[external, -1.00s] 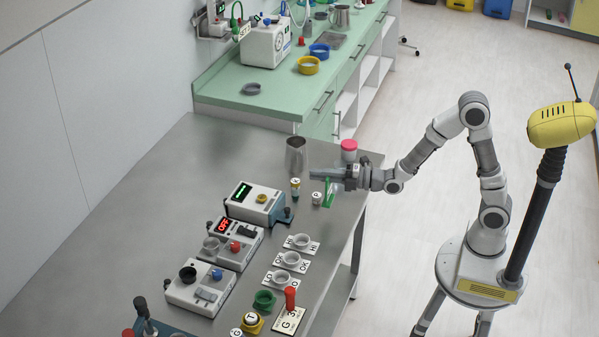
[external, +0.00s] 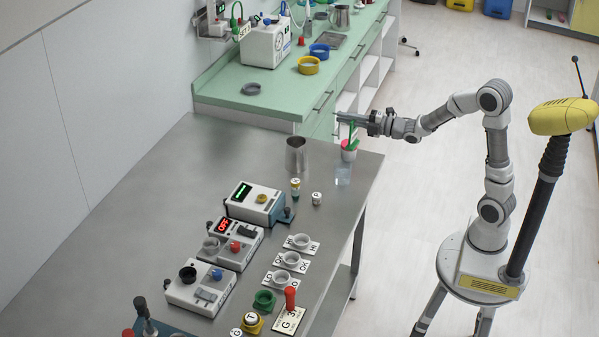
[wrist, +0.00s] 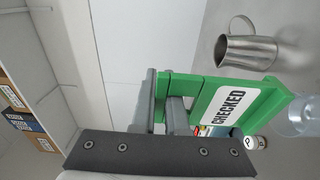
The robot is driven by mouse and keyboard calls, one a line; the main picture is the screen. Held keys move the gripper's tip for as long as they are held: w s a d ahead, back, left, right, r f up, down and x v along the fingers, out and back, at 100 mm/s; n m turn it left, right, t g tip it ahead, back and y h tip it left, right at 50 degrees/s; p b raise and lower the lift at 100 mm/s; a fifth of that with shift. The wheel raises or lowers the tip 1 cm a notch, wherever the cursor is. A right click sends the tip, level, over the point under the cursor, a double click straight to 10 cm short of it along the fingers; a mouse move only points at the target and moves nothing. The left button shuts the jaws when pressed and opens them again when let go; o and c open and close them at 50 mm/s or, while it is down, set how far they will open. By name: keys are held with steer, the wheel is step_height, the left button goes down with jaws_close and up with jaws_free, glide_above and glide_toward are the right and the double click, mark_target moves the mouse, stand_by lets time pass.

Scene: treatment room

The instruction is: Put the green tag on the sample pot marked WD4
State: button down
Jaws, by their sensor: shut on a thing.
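My gripper (external: 350,119) is shut on the green tag (external: 351,134), held up above the far right corner of the steel table. In the wrist view the tag (wrist: 210,88) is a green frame with a white CHECKED label, between the fingers (wrist: 164,108). Part of a clear vessel (wrist: 300,115) shows in the wrist view. I can read no WD4 mark.
A metal jug (external: 297,155) stands left of the clear pot. Small pots, one with a yellow band (external: 295,188) and one marked P (external: 317,198), stand in front. Several devices (external: 258,202) and ring holders (external: 291,260) fill the nearer table. The left side is bare.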

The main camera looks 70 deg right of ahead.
steer(key=s+d+r+m+h, duration=0.1)
steer(key=s+d+r+h, duration=0.1)
steer(key=d, duration=0.7)
steer(key=s+d+r+m+h, duration=0.2)
steer(key=s+d+h, duration=0.1)
steer(key=d, duration=0.7)
steer(key=w+a+f+b, duration=0.3)
steer(key=w+a+f, duration=0.3)
steer(key=w+f, duration=0.3)
steer(key=shift+w+a+f+g, duration=0.15)
steer(key=shift+a+f+g, duration=0.2)
steer(key=shift+f, duration=0.8)
steer(key=shift+f+b, duration=0.2)
steer(key=shift+b, duration=0.25)
steer(key=c, duration=0.9)
jaws_free()
steer(key=shift+c, duration=0.2)
steer(key=shift+r, duration=0.15)
